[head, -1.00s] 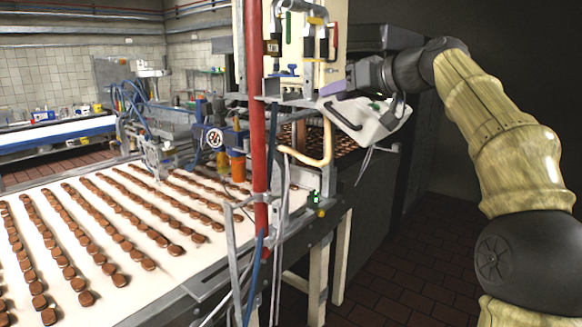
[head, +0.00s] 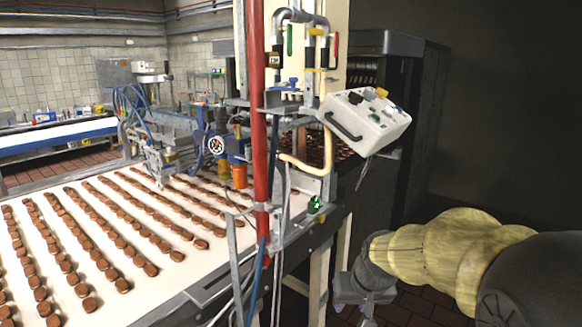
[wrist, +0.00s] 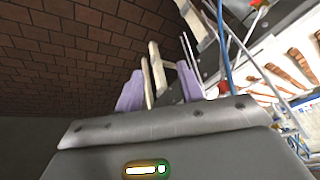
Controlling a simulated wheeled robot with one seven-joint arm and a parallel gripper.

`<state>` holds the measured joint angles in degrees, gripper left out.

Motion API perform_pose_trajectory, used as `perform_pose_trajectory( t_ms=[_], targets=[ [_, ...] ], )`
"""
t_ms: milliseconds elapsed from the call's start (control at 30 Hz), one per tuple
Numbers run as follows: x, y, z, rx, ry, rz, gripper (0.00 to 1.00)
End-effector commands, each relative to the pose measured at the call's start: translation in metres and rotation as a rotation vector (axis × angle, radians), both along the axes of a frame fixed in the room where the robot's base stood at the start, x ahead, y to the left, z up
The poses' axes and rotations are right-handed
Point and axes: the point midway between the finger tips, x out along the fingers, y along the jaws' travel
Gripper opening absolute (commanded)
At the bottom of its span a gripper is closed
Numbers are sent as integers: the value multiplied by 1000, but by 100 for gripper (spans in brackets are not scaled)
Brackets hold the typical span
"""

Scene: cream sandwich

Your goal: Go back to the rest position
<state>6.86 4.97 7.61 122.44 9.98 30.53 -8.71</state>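My arm is folded low at the right of the head view, and my gripper hangs near the bottom edge, its fingers cut off or too small to tell there. In the wrist view, my gripper (wrist: 159,80) shows two purple fingers standing apart with nothing held between them. Pale machine legs and the brick-red floor lie beyond the fingers. The white control box (head: 366,120) with a dark handle and several buttons is up and left of my arm in the head view, clear of my gripper.
The conveyor (head: 170,285) carries rows of brown biscuits at the left. A red post (head: 259,130), pipes and hoses stand at its near edge. A dark cabinet (head: 390,80) stands behind the control box. Tiled floor (head: 415,308) is near my arm.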

Motion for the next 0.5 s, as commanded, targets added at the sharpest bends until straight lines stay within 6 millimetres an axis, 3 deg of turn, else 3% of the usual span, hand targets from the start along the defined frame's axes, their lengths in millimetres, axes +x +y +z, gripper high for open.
perform_pose_trajectory(
  t_ms=[100,300,500],
  targets=[
    [-48,-9,-31,-43,66,-17,38],
    [-116,-21,-68,-88,142,-36,38],
    [-133,-23,-78,-97,161,-41,38]
  ],
)
